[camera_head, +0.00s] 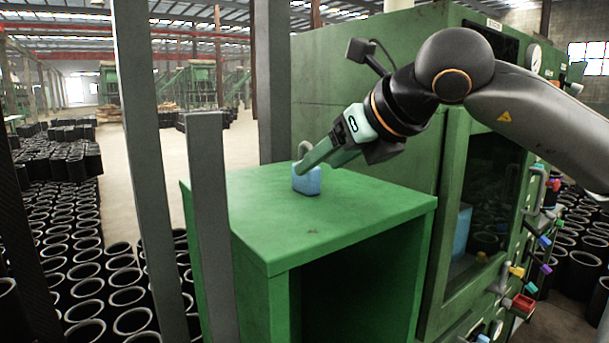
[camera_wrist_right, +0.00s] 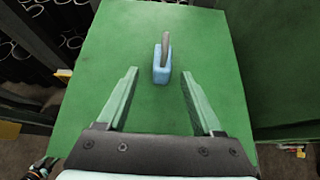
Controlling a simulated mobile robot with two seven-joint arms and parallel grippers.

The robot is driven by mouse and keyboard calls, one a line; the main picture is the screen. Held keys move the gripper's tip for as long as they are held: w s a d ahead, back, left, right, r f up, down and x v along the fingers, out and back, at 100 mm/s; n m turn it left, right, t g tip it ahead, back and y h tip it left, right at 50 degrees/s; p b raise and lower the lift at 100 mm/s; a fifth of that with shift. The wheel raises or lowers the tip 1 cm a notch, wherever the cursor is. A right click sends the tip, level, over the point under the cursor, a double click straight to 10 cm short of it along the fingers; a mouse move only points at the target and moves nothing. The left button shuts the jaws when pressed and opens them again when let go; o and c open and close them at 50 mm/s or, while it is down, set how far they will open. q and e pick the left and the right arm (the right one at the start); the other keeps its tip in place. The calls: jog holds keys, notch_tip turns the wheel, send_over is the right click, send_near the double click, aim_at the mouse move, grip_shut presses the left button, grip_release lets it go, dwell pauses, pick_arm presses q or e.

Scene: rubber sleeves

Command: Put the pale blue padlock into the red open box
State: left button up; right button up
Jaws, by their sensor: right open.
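The pale blue padlock (camera_head: 307,182) stands upright on top of the green cabinet (camera_head: 340,222), its grey shackle pointing up. It also shows in the right wrist view (camera_wrist_right: 161,74), ahead of and between the lines of the two fingers. My right gripper (camera_head: 304,166) comes in from the right, tilted down, its fingers close to the padlock. In the wrist view the right gripper (camera_wrist_right: 160,76) is open, with nothing visibly clamped.
The tall green machine (camera_head: 380,80) with a dark window stands behind and right of the cabinet. Small coloured things (camera_head: 545,242) line its right side. Grey posts (camera_head: 211,220) rise at the cabinet's left. Black rubber sleeves (camera_head: 85,270) cover the floor. The cabinet top around the padlock is clear.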

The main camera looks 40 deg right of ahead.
jog(key=shift+d+r+p+x, duration=0.1)
jog(key=shift+p+x, duration=0.2)
jog(key=shift+x, duration=1.25)
jog(key=shift+d+r+p+x, duration=0.15)
jog(key=shift+p+x, duration=0.1)
jog(key=shift+x, duration=1.25)
jog(key=shift+w, duration=0.15)
grip_shut()
